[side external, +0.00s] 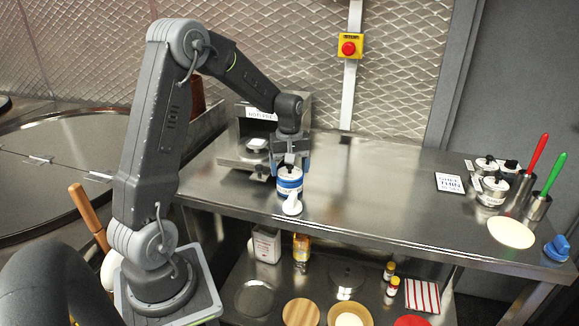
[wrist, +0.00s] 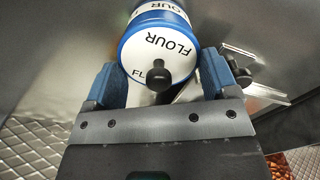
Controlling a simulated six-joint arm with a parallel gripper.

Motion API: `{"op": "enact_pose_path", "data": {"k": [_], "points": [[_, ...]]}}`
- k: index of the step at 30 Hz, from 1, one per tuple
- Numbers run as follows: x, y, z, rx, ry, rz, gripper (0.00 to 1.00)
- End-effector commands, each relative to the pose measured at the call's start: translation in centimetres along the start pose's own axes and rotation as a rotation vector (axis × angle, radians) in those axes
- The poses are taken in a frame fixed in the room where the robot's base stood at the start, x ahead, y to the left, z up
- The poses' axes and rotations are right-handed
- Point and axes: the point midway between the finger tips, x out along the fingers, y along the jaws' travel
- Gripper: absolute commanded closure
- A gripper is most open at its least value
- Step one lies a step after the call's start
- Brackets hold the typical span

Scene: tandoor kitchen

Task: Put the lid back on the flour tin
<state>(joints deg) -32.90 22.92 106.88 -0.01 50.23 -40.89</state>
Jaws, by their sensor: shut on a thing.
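The flour tin (side external: 289,186) is a blue and white cylinder standing upright on the steel counter, below my gripper (side external: 290,162). In the wrist view the white lid (wrist: 150,48), lettered FLOUR, lies between my two blue fingers (wrist: 157,85), with its black knob (wrist: 158,74) facing me. The lid's far edge against the tin is hard to see.
A scale-like metal appliance (side external: 250,150) is close behind on the left. Small tins (side external: 492,190), holders with red and green handles (side external: 537,205) and a round flatbread (side external: 511,232) are at the right. The counter's middle is clear.

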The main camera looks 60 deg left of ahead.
Motion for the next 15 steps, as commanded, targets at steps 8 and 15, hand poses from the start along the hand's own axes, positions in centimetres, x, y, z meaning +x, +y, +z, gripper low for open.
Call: {"op": "enact_pose_path", "data": {"k": [8,15], "points": [[0.01,0.01,-0.01,0.000,0.000,0.000,0.42],[0.01,0.01,-0.01,0.000,0.000,0.000,0.08]]}}
